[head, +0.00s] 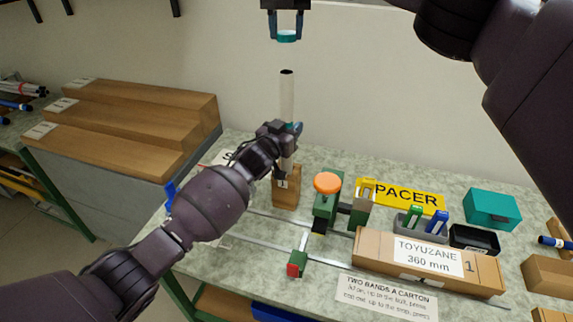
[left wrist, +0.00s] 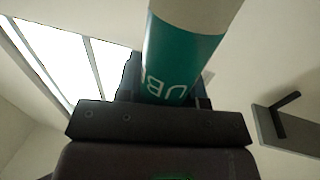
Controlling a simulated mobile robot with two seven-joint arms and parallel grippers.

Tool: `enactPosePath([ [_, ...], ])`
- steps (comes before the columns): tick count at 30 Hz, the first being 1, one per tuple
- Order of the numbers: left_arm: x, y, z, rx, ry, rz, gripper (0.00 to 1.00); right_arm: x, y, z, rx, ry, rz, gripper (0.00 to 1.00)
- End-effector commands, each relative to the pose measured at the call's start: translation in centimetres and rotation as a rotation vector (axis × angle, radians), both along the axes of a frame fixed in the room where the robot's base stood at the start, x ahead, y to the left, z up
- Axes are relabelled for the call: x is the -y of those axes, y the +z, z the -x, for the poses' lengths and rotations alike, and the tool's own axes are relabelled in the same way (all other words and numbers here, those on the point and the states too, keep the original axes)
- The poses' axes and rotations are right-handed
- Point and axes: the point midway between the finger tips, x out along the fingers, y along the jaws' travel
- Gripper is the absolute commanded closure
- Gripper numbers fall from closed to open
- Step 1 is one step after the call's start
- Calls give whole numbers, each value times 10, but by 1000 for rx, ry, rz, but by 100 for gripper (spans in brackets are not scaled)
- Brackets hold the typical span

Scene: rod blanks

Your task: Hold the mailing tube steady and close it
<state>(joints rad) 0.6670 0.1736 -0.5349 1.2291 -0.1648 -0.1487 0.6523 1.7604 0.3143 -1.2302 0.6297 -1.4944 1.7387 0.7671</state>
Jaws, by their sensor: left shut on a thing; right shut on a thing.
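The mailing tube (head: 287,95) is pale and stands upright, with a dark open top end. My left gripper (head: 283,130) is shut around its lower middle. In the left wrist view the tube (left wrist: 185,50) shows a teal band with white letters, between my left fingers. The tube's lower part shows below the gripper, in front of or in a wooden block (head: 286,198); which one I cannot tell. My right gripper (head: 287,22) is shut on a teal cap (head: 287,37). The cap is above the tube's open end, apart from it and roughly in line.
On the speckled bench (head: 250,280) are a green fixture with an orange knob (head: 327,183), a long carton (head: 375,250), a yellow sign (head: 412,196), a grey bin (head: 410,228), a black tray (head: 474,240) and a teal box (head: 492,208).

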Motion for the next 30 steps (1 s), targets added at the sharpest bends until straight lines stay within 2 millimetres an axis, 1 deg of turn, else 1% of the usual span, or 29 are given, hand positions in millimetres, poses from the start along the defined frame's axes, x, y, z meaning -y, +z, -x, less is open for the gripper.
enactPosePath([
  [1,0,0,0,0,0,0,93,0,0,0,0,0,0,80],
  [2,0,0,0,0,0,0,98,0,0,0,0,0,0,80],
  [3,0,0,0,0,0,0,100,0,0,0,0,0,0,80],
  [8,0,0,0,-1,0,-1,100,0,-3,0,-1,0,0,80],
  [18,0,0,0,0,0,0,100,0,-41,0,-2,0,1,80],
  [21,0,0,0,0,0,0,100,0,-49,0,-2,1,1,80],
  [30,0,0,0,-1,0,-1,100,0,-50,0,-1,0,0,80],
])
